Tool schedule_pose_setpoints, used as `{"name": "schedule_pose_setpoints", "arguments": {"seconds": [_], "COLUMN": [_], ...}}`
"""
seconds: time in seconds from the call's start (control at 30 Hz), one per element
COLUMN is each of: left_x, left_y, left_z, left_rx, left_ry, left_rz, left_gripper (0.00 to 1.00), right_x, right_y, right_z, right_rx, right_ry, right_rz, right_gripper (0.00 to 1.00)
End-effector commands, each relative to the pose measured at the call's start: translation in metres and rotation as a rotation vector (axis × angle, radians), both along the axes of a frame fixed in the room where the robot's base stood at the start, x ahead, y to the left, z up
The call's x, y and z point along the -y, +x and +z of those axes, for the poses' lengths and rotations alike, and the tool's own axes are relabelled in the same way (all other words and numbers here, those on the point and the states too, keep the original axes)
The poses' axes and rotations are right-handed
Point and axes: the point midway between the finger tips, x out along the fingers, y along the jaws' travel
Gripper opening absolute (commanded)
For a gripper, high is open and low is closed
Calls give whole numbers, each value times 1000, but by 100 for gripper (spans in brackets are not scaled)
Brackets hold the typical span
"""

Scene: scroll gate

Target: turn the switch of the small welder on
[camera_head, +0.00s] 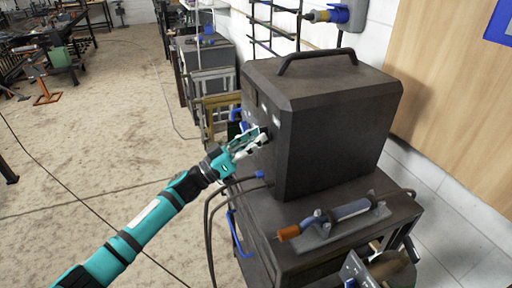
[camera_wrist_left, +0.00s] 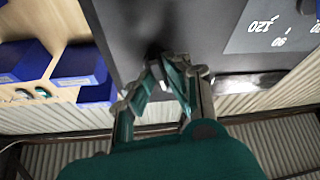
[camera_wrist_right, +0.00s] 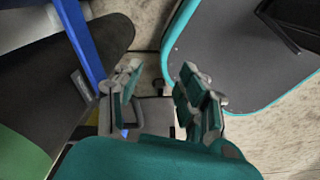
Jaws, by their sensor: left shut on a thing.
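The small welder (camera_head: 335,125) is a dark box with a black top handle. It stands on a lower dark unit (camera_head: 395,212). In the head view my left gripper (camera_head: 255,140) reaches its left-facing front panel and hides the part it touches. In the left wrist view the fingers of my left gripper (camera_wrist_left: 163,82) are closed together around a small dark switch (camera_wrist_left: 154,55) on the grey panel (camera_wrist_left: 205,30). The fingers partly cover the switch, and its exact angle cannot be told. My right gripper (camera_wrist_right: 160,92) is open and empty in the right wrist view, away from the welder.
A torch-like tool with an orange tip (camera_head: 345,212) lies on the lower unit in front of the welder. Cables hang at the unit's left side. A wooden board (camera_head: 450,85) stands behind on the right. The floor (camera_head: 100,130) at left is mostly open.

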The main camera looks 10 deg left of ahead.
Motion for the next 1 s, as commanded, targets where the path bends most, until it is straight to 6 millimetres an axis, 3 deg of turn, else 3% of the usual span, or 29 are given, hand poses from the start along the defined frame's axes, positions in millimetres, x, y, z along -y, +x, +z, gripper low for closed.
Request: {"name": "schedule_pose_setpoints", "arguments": {"seconds": [0.03,0.5,1.0], "left_x": [-1,-2,-3], "left_y": [1,3,4], "left_z": [-5,-4,-1], "left_rx": [37,409,727], "left_ry": [25,276,491], "left_rz": [1,2,1], "left_gripper": [0,0,0], "right_x": [0,0,3], "right_y": [0,1,1], "right_z": [-11,-56,-87], "right_rx": [1,1,2], "right_ry": [0,-1,-4], "right_rz": [0,1,2], "right_gripper": [40,40,40]}}
